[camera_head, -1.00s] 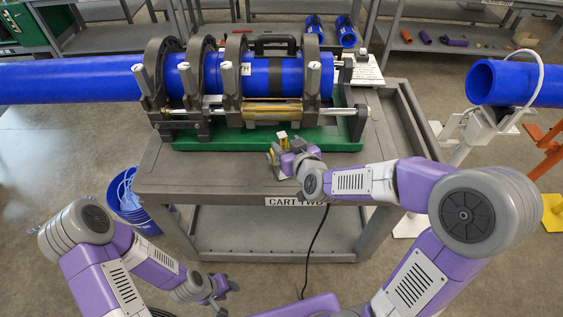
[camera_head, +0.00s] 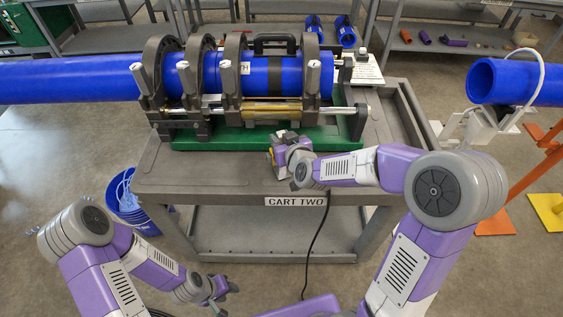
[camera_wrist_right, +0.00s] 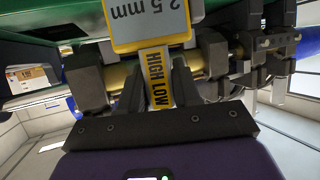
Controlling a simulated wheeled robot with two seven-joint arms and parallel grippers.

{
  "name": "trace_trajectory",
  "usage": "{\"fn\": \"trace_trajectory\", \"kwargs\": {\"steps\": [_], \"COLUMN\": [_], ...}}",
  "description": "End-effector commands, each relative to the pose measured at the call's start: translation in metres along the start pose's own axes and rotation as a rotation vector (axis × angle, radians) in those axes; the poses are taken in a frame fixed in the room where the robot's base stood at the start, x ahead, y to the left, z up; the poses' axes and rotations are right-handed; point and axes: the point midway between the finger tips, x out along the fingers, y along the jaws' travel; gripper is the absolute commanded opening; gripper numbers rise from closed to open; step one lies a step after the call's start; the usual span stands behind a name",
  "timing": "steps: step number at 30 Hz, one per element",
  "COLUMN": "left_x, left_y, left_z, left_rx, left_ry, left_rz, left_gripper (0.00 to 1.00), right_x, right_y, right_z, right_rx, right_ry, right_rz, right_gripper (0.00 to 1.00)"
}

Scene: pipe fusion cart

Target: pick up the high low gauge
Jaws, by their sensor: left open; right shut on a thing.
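The high low gauge (camera_wrist_right: 158,78) is in the right wrist view, with a yellow "HIGH LOW" label and a grey, yellow-edged plate reading "2.5 mm". My right gripper (camera_wrist_right: 159,90) is shut on it, with one dark finger on each side of the label. In the head view my right gripper (camera_head: 273,153) is over the front of the cart top, just before the green base; the gauge is small and mostly hidden there. My left gripper (camera_head: 222,289) is open and empty, low in front of the cart and left of its middle.
The grey cart (camera_head: 190,180) carries the fusion machine on a green base (camera_head: 200,143), with a long blue pipe (camera_head: 70,79) clamped in it. A blue bucket (camera_head: 130,208) stands left of the cart. A black cable hangs at the front.

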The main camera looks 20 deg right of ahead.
Motion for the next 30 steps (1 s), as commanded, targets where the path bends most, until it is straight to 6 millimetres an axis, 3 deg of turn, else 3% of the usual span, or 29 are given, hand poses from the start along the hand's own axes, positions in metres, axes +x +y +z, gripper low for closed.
{"fn": "trace_trajectory", "kwargs": {"steps": [13,24,30], "left_x": [-0.002,-0.033,-0.042], "left_y": [0.001,0.012,0.016], "left_z": [0.0,0.001,0.002], "left_rx": [0.0,0.0,0.0], "left_ry": [0.0,0.0,0.0], "left_rz": [0.0,0.0,0.0], "left_gripper": [0.43,0.43,0.43], "right_x": [-0.002,-0.03,-0.038], "right_y": [0.0,0.0,0.0], "right_z": [-0.006,-0.072,-0.092], "right_rx": [-0.001,0.001,0.0], "right_ry": [0.003,0.007,0.003], "right_rz": [0.0,0.001,0.001], "right_gripper": [0.0,0.0,0.0]}}
